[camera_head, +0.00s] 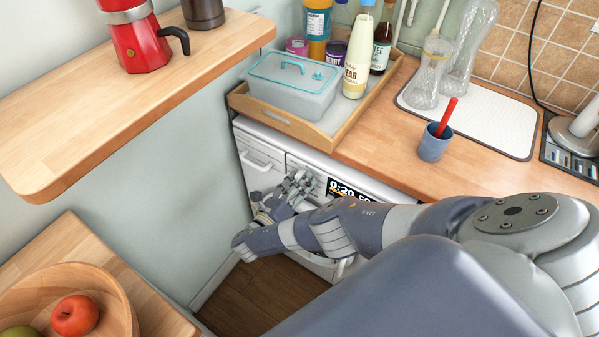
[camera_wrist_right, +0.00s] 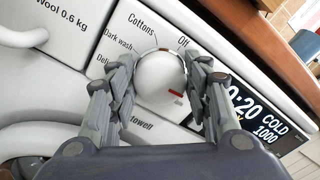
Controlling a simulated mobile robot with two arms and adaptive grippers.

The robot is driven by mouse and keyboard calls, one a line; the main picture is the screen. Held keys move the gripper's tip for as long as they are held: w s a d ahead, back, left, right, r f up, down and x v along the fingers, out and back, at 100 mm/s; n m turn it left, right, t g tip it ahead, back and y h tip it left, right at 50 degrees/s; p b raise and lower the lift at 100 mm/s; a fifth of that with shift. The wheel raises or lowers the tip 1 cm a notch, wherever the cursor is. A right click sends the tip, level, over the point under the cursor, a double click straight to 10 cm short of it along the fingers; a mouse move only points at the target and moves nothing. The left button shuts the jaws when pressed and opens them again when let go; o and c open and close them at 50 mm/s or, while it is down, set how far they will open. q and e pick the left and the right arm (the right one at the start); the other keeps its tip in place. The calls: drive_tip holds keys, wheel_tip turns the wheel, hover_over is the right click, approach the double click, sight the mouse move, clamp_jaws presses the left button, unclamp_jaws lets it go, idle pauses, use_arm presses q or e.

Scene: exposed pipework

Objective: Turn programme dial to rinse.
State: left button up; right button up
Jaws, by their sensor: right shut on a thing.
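The programme dial (camera_wrist_right: 160,77) is a round white knob with a red mark at its lower right edge in the right wrist view. Labels around it read Cottons, Dark wash, Off and a partly hidden word ending in "towell"; no rinse label can be read. My right gripper (camera_wrist_right: 162,90) is shut on the dial, with one finger on each side of it. In the head view my right gripper (camera_head: 289,189) is at the front panel of the white washing machine (camera_head: 262,158), and the dial is hidden there. My left gripper is not in view.
The display (camera_wrist_right: 247,115) beside the dial reads COLD and 1000. Above the machine, the worktop (camera_head: 385,150) holds a wooden tray (camera_head: 325,140) with a box and bottles, and a blue cup (camera_head: 434,146). A wooden shelf (camera_head: 80,95) juts out at upper left.

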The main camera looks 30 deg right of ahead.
drive_tip(key=shift+n, duration=0.5)
drive_tip(key=o, duration=1.1)
drive_tip(key=shift+c, duration=0.2)
drive_tip(key=v, duration=1.2)
drive_tip(key=shift+f, duration=0.15)
